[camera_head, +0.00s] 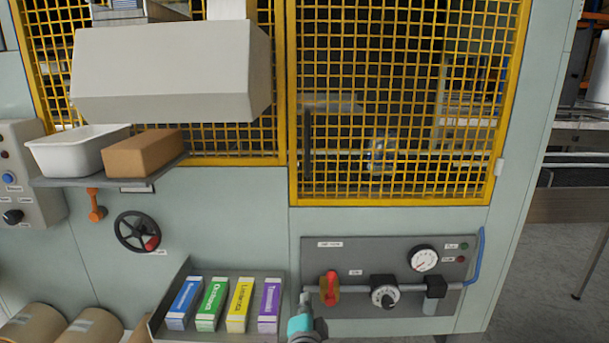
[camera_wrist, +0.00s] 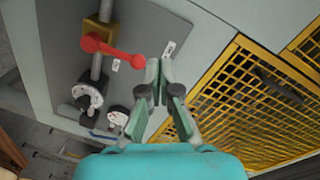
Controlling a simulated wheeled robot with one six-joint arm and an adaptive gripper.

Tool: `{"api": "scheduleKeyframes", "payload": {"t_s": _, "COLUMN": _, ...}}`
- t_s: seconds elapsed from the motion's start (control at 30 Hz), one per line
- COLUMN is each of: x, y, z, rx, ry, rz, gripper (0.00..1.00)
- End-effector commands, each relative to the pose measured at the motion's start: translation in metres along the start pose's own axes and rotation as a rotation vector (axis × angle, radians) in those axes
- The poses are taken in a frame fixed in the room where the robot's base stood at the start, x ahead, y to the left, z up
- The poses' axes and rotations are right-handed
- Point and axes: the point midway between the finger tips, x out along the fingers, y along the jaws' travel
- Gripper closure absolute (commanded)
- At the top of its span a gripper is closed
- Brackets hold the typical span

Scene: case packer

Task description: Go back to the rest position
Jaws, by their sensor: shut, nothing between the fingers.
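My gripper (camera_head: 305,298) shows at the bottom centre of the head view, in front of the machine between the carton rack and the grey control panel (camera_head: 380,246). In the wrist view my gripper (camera_wrist: 159,66) has its fingertips together with nothing between them. The red valve lever (camera_head: 331,284) is just right of it in the head view. In the wrist view the red lever (camera_wrist: 108,46) lies left of the fingers and looks apart from them.
A rack (camera_head: 163,305) holds several coloured cartons left of my gripper. Above are a handwheel (camera_head: 138,231) and a shelf (camera_head: 105,182) with a white tub (camera_head: 75,150) and brown box (camera_head: 144,153). A blue hose (camera_head: 480,258) edges the panel; yellow mesh guards (camera_head: 400,203) stand above.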

Motion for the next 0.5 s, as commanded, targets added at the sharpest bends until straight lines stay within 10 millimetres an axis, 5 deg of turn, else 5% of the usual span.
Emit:
{"api": "scheduleKeyframes", "payload": {"t_s": 0.03, "x": -0.012, "y": 0.025, "z": 0.000, "rx": -0.039, "ry": -0.013, "rz": 0.010, "gripper": 1.00}}
{"api": "scheduleKeyframes", "payload": {"t_s": 0.2, "x": -0.053, "y": 0.089, "z": 0.001, "rx": -0.173, "ry": -0.058, "rz": 0.017, "gripper": 1.00}}
{"api": "scheduleKeyframes", "payload": {"t_s": 0.5, "x": -0.142, "y": 0.180, "z": -0.006, "rx": -0.385, "ry": -0.127, "rz": 0.020, "gripper": 1.00}}
